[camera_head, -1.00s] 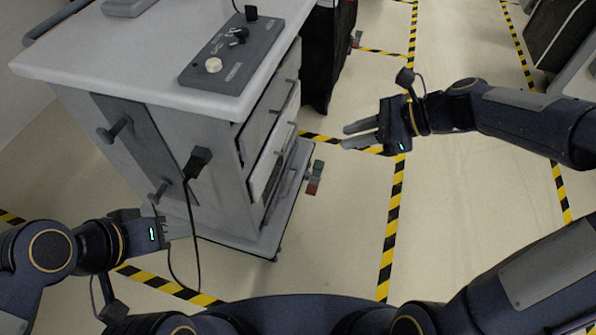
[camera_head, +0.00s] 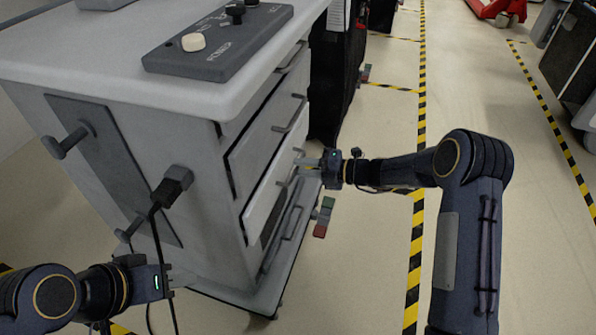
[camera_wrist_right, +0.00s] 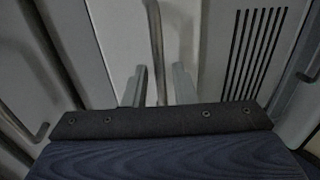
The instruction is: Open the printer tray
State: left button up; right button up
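The grey cabinet (camera_head: 200,225) stands at left in the head view, with drawers on its right-hand face. The light tray front (camera_head: 268,200) sits below a grey drawer and looks slightly proud of the cabinet. My right gripper (camera_head: 303,164) is at this tray's handle. In the right wrist view its two fingers (camera_wrist_right: 158,88) are apart, with the vertical-looking handle bar (camera_wrist_right: 156,38) running between them; I cannot tell whether they touch it. My left gripper (camera_head: 170,282) is low beside the cabinet's near side, its fingertips too unclear to judge.
A control box (camera_head: 220,45) with knobs lies on the cabinet top. A black plug (camera_head: 172,187) with a hanging cable and pegs (camera_head: 68,140) stick out of the near side. A dark cart (camera_head: 335,80) stands behind.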

jog(key=shift+x, duration=1)
jog(key=shift+c, duration=0.3)
grip_shut()
jog(key=f+p+v, duration=0.2)
jog(key=p+v, duration=0.2)
jog(key=v, duration=0.5)
jog(key=f+p+v, duration=0.1)
jog(key=p+v, duration=0.2)
jog(key=v, duration=0.7)
jog(key=shift+s+d+f+p, duration=0.25)
jog(key=shift+d+f+p, duration=0.1)
jog(key=shift+d, duration=0.1)
